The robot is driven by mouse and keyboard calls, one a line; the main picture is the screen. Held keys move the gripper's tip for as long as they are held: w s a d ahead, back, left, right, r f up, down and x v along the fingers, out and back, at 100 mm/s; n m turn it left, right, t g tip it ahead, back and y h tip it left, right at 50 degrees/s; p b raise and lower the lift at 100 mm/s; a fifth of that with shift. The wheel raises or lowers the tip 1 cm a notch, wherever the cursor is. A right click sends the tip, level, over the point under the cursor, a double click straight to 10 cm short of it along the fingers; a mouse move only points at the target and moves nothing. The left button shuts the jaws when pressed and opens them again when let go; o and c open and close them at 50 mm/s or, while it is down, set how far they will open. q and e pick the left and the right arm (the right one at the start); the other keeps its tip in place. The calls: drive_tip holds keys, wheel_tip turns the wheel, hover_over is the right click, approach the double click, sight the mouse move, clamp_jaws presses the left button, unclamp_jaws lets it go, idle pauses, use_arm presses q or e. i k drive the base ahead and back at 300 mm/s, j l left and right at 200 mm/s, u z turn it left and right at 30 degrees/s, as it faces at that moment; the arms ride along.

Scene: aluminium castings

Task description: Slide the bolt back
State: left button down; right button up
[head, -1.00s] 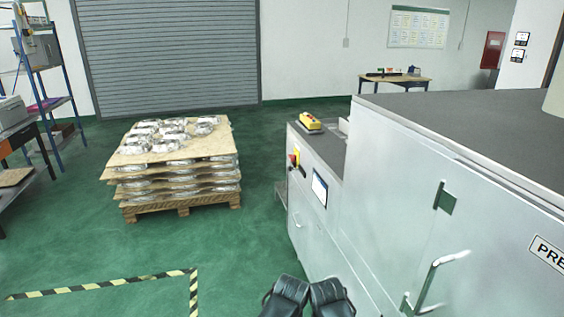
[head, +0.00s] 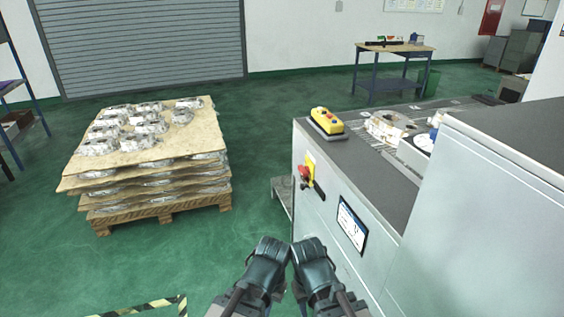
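I cannot make out a bolt in the head view. The grey machine cabinet (head: 480,210) fills the right side. Its near front carries a red knob on a yellow plate (head: 310,168), with a short dark part beside it, and a small screen (head: 352,224). My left gripper (head: 270,246) and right gripper (head: 306,246) are side by side at the bottom centre, in front of the cabinet's left end. Both look empty. Their fingertips are too dark and foreshortened to show whether they are open.
A pallet (head: 160,216) of layered boards and castings stands on the left. A yellow button box (head: 327,121) sits on the cabinet's low top, with a casting (head: 388,127) behind it. A workbench (head: 395,52) stands at the back.

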sight(308, 183)
drive_tip(key=i+j, duration=0.2)
drive_tip(key=i, duration=0.25)
drive_tip(key=i+j, duration=0.25)
drive_tip(key=i, duration=0.25)
drive_tip(key=i+j, duration=0.2)
drive_tip(key=i, duration=0.25)
